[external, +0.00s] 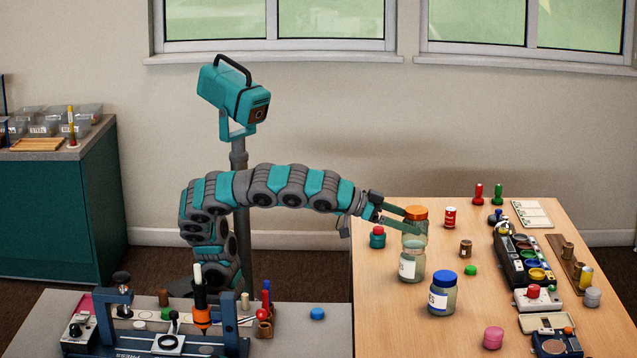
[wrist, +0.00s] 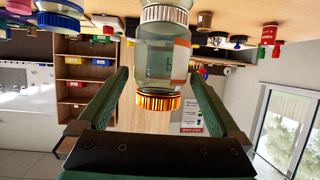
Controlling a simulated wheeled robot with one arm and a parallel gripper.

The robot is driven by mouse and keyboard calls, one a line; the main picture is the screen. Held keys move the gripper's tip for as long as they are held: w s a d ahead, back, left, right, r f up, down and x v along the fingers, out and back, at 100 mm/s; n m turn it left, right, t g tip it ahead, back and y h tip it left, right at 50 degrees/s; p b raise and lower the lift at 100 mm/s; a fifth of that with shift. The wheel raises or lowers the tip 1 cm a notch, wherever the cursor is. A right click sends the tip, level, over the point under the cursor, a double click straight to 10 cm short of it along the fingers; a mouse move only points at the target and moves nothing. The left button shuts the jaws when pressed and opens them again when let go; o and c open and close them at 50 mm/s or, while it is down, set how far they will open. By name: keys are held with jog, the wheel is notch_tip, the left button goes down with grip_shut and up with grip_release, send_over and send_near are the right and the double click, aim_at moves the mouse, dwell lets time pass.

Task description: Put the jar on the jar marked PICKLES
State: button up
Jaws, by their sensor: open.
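A glass jar with an orange lid (external: 415,213) appears to stand upright on the pale lid of another labelled glass jar (external: 412,264). In the wrist view, which looks upside down, the orange-lidded jar (wrist: 158,102) meets the silvery lid (wrist: 165,14) of the jar beneath. My gripper (external: 407,220) is open, its green fingers on either side of the upper jar; the wrist view shows a gap on both sides. A jar with a blue lid (external: 442,296) stands apart, nearer the camera. I cannot read the jar labels.
A red-topped teal pot (external: 377,238) stands left of the jars. A red can (external: 450,217), a small brown pot (external: 466,249) and a green piece (external: 470,270) are to the right. A long dark tray (external: 512,262) lies farther right.

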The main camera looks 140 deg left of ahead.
aim_at(404, 221)
jog(key=v, duration=0.6)
jog(key=shift+s, duration=0.15)
jog(key=shift+d, duration=0.1)
jog(key=s+d+f+m+g+h+p, duration=0.15)
jog(key=s+f+g+h, duration=0.3)
jog(key=s+f, duration=0.95)
jog(key=s+d+f+m+g+h+p, duration=0.1)
jog(key=s+d+f+m+g+h, duration=0.1)
jog(key=s+d+f, duration=0.4)
jog(key=s+d+f+m+g+h+p, duration=0.1)
jog(key=s+d+f+m+g+h, duration=0.2)
jog(key=s+f, duration=0.9)
jog(key=d+m+h, duration=0.1)
jog(key=d+m, duration=0.2)
jog(key=shift+g+p, duration=0.3)
jog(key=shift+g, duration=0.05)
jog(key=shift+s, duration=0.1)
